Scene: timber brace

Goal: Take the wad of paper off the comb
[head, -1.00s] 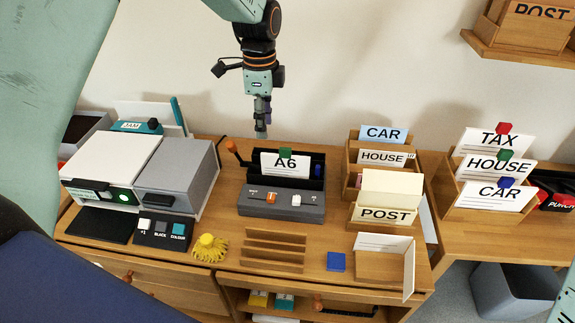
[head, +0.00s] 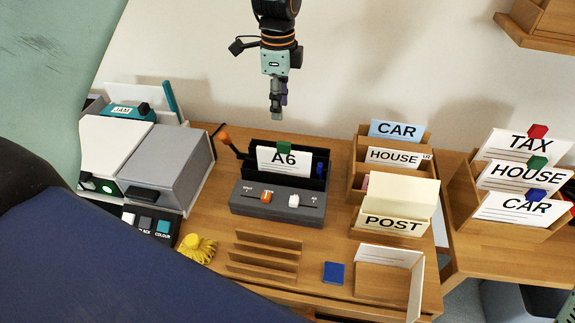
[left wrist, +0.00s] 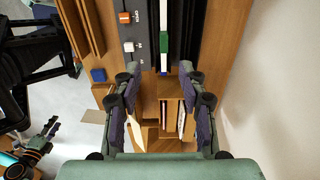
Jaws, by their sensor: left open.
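A white card marked A6 (head: 283,160) stands in the black trough of a grey device (head: 277,202), with a green clip on its top edge. I cannot tell a comb or a wad apart from this card and trough. My left gripper (head: 277,108) hangs above and behind the device, clear of it, pointing down. In the left wrist view my left gripper (left wrist: 160,98) is open and empty. The green clip (left wrist: 164,42) and the dark trough show beyond its fingers. My right gripper (left wrist: 48,128) seems to show small at the left wrist view's lower left; its opening is unclear.
A wooden sorter with CAR, HOUSE and POST cards (head: 393,222) stands right of the device. A slatted wooden rack (head: 265,255), a blue block (head: 334,273) and a yellow tasselled thing (head: 197,248) lie in front. A grey machine (head: 168,165) stands left. The wall is close behind.

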